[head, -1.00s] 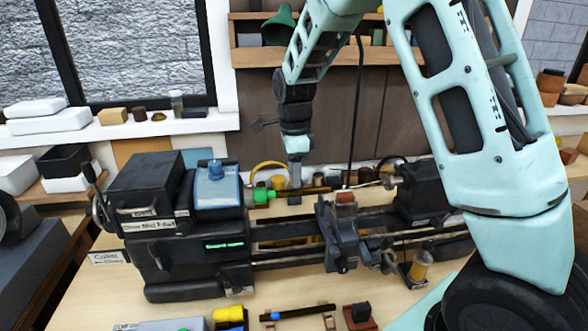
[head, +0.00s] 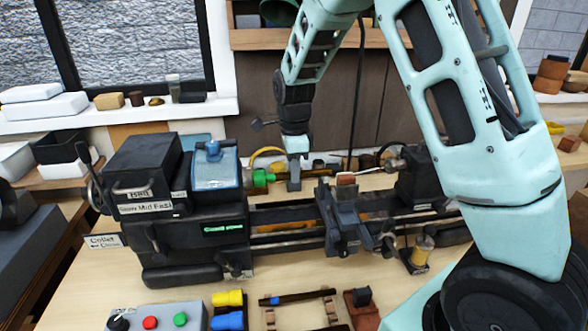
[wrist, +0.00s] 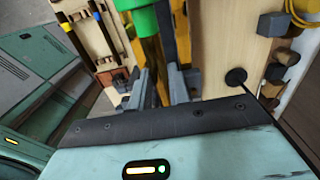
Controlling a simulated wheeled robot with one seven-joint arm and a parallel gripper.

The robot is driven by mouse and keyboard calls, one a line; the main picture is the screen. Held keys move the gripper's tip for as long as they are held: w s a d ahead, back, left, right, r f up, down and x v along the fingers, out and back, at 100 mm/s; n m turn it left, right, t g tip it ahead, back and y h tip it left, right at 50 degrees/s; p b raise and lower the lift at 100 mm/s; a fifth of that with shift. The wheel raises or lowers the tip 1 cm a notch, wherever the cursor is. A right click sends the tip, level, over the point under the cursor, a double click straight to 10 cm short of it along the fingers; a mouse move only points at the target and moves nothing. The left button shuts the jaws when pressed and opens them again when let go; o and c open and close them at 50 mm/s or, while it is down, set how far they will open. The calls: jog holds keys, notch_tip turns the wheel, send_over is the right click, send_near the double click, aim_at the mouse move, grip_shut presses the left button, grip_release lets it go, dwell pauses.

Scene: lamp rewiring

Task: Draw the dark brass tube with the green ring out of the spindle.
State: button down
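The dark brass tube (head: 317,173) lies level, sticking out to the right from the spindle end of the headstock. A bright green ring (head: 262,178) sits around it close to the headstock; green also shows at the top of the wrist view (wrist: 143,19). My gripper (head: 294,186) points down over the tube, right of the green ring. In the wrist view the tube (wrist: 152,50) runs down toward the space between my two grey fingers (wrist: 160,90). I cannot tell whether they press on it. The tube's inner end is hidden inside the headstock.
The tool carriage (head: 342,215) stands in front, right of my gripper, and the tailstock (head: 416,180) is farther right. A blue-topped housing (head: 217,168) is close on the left. A button box (head: 158,318) and a small rack (head: 300,300) lie on the front bench.

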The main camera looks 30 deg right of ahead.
jog(key=shift+s+d, duration=0.15)
jog(key=shift+d, duration=0.15)
jog(key=shift+s+d, duration=0.2)
jog(key=shift+d, duration=0.3)
jog(key=shift+s+d, duration=0.2)
jog(key=shift+d, duration=0.3)
jog(key=shift+s+d, duration=0.15)
jog(key=shift+d, duration=0.2)
jog(key=shift+r, duration=0.1)
jog(key=shift+r+p, duration=3.55)
jog(key=shift+r, duration=0.15)
